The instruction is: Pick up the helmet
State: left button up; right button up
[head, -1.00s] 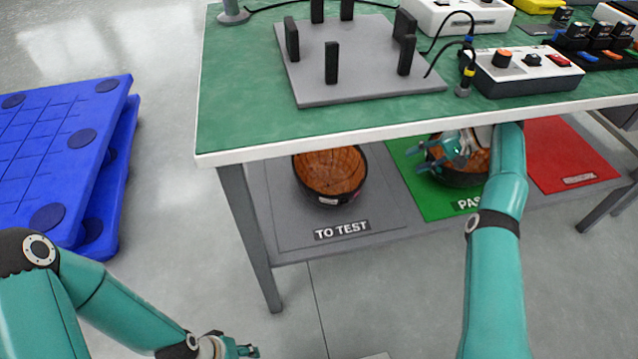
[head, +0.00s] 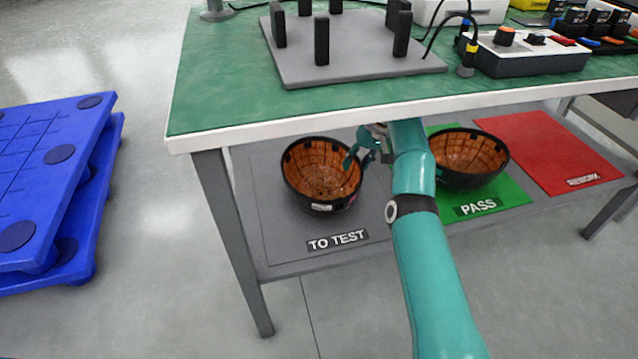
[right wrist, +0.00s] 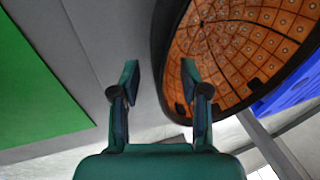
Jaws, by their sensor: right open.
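A bowl-shaped helmet (head: 322,176), black outside with an orange lining, lies open side up on the TO TEST area of the lower shelf. A second such helmet (head: 467,160) lies on the green PASS area. My right gripper (head: 358,158) is open and empty at the right rim of the TO TEST helmet. In the right wrist view, my right gripper (right wrist: 160,72) has its two fingers apart, and the near helmet (right wrist: 243,50) fills the upper right, its rim close to the right finger. Whether a finger touches the rim I cannot tell. My left gripper is out of view.
The green tabletop (head: 240,103) overhangs the shelf, with a grey fixture plate (head: 350,65) and a control box (head: 530,58) on it. A red REWORK area (head: 545,150) is bare. A table leg (head: 233,240) stands at the left. Blue pallets (head: 50,180) lie on the floor.

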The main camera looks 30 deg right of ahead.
aim_at(352, 173)
jog(key=b+x, duration=0.1)
jog(key=x, duration=0.3)
jog(key=shift+d+f+b, duration=0.15)
jog(key=shift+f+b, duration=0.05)
jog(key=shift+b, duration=0.1)
jog(key=shift+f, duration=0.25)
grip_shut()
